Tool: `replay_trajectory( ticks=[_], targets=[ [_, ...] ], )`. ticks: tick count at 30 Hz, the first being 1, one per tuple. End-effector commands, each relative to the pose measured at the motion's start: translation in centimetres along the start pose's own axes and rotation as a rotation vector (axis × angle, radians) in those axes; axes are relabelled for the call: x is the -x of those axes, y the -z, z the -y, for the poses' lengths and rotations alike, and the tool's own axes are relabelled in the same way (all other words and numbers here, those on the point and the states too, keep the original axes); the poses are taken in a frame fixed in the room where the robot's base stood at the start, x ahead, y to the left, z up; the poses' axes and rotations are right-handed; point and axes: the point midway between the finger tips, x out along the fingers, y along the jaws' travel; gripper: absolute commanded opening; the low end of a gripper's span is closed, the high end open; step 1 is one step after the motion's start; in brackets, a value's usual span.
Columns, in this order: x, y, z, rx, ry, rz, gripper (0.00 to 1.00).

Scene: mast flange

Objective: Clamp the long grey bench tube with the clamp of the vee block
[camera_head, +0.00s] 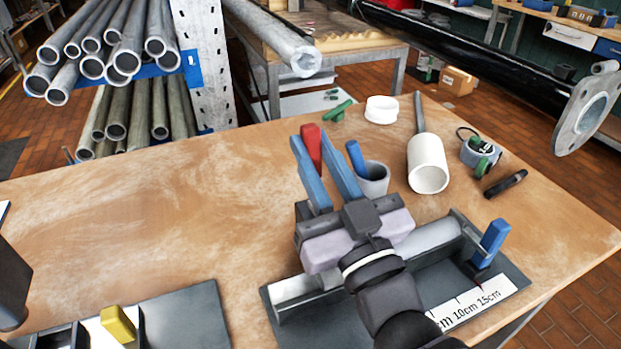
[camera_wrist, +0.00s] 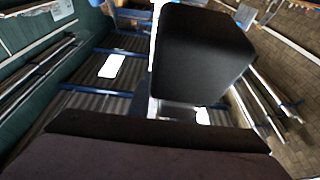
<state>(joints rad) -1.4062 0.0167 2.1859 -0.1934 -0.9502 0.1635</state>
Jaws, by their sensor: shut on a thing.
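A grey tube (camera_head: 432,240) lies along a dark fixture with a ruler strip (camera_head: 470,308) at the front right of the bench. A blue upright lever (camera_head: 492,243) stands at the fixture's right end, near the tube's end. My gripper (camera_head: 318,155) is above the fixture, its two blue fingers pointing away, with a red piece (camera_head: 311,146) between them. I cannot tell whether the red piece is a clamp handle or where its lower end goes. The vee block is not clearly visible.
Behind the fixture stand a grey cup (camera_head: 373,180) with a blue handle, a white cylinder (camera_head: 428,165), a white ring (camera_head: 382,109) and a tape roll (camera_head: 478,152). A dark plate with a yellow piece (camera_head: 118,324) lies front left. The bench's left middle is clear.

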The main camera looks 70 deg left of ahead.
Motion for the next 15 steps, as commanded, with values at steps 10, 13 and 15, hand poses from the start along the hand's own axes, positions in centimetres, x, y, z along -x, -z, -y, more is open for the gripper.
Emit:
replay_trajectory(
  ticks=[10, 13, 15],
  targets=[
    [1.09, -0.18, -0.02, 0.0, -0.001, -0.104, 0.0],
    [1.17, 0.0, -0.03, 0.0, -0.001, -0.118, 0.0],
    [1.19, 0.11, -0.03, 0.0, -0.001, -0.125, 0.0]
  ],
)
